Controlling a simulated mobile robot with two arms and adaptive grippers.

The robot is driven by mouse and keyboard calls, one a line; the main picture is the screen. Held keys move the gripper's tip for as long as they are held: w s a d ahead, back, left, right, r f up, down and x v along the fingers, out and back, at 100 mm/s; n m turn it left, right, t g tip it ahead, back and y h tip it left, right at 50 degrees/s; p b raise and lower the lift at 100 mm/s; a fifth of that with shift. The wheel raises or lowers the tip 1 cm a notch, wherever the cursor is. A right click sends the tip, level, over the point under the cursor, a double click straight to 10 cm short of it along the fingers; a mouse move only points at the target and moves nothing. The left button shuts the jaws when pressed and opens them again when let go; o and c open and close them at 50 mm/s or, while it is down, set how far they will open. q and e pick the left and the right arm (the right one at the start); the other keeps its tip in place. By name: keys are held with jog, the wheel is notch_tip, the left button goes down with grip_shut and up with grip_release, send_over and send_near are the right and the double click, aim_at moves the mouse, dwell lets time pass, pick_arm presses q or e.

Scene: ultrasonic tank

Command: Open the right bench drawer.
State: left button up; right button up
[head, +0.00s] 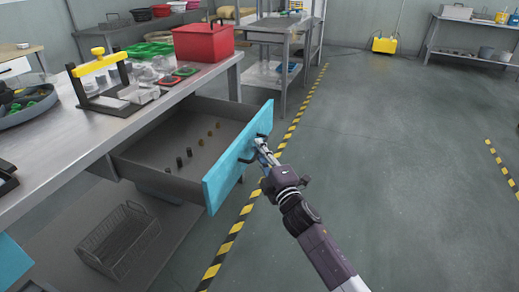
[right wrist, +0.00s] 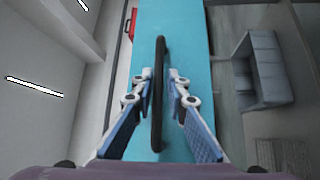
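The right bench drawer (head: 180,147) is pulled well out from under the metal bench, and its inside is in view with several small dark and brass-coloured pieces on its floor. Its blue front (head: 225,180) carries a dark bar handle (head: 247,154). My right gripper (head: 257,143) is at that handle. In the right wrist view the handle (right wrist: 160,100) runs between the two fingers of my gripper (right wrist: 160,73). The fingertips are close against the bar on both sides. My left gripper is not in view.
The metal bench (head: 62,150) holds a red box (head: 203,42), a yellow-handled stand and small trays. A wire basket (head: 118,240) sits on the lower shelf. The floor right of the drawer is clear, with yellow-black tape (head: 236,228) along it.

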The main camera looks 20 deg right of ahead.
jog(key=shift+o, duration=0.9)
jog(key=s+f, duration=0.1)
jog(key=s, duration=1.1)
jog(key=shift+d+f, duration=0.25)
jog(key=shift+d, duration=0.2)
